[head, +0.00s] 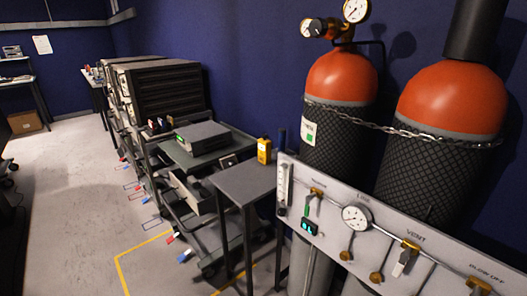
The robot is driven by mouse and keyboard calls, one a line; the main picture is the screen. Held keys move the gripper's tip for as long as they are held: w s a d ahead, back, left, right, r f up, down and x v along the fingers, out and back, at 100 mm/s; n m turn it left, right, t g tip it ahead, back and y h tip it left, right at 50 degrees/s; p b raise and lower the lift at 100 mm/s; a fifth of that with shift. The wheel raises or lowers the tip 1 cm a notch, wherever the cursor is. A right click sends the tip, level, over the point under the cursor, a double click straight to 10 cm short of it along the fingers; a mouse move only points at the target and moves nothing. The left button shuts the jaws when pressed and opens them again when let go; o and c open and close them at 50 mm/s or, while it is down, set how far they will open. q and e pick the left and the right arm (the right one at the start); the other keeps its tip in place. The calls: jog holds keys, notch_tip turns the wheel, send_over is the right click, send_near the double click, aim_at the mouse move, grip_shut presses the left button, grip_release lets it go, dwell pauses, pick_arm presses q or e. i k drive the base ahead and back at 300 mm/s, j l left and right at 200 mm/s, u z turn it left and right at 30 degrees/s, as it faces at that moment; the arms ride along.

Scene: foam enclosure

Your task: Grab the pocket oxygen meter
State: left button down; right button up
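Neither of my grippers is in view.
The gas panel (345,240) with gauge and valves borders the table on the right. Two chained orange-topped cylinders (341,80) stand behind it. A cart (193,160) with a grey instrument is on the left. Floor at left is mostly clear, with yellow tape (121,275).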

aim_at(265, 147)
jog(key=i+j+z, duration=0.7)
jog(key=j, duration=0.2)
jog(key=i+j+z, duration=0.1)
jog(key=j+z, duration=0.25)
jog(key=j, duration=0.2)
jog(key=i+j+z, duration=0.15)
jog(key=j+z, duration=0.2)
jog(key=j, duration=0.25)
jog(key=j+z, duration=0.35)
jog(key=j, duration=0.3)
jog(key=j+z, duration=0.35)
jog(key=j, duration=0.3)
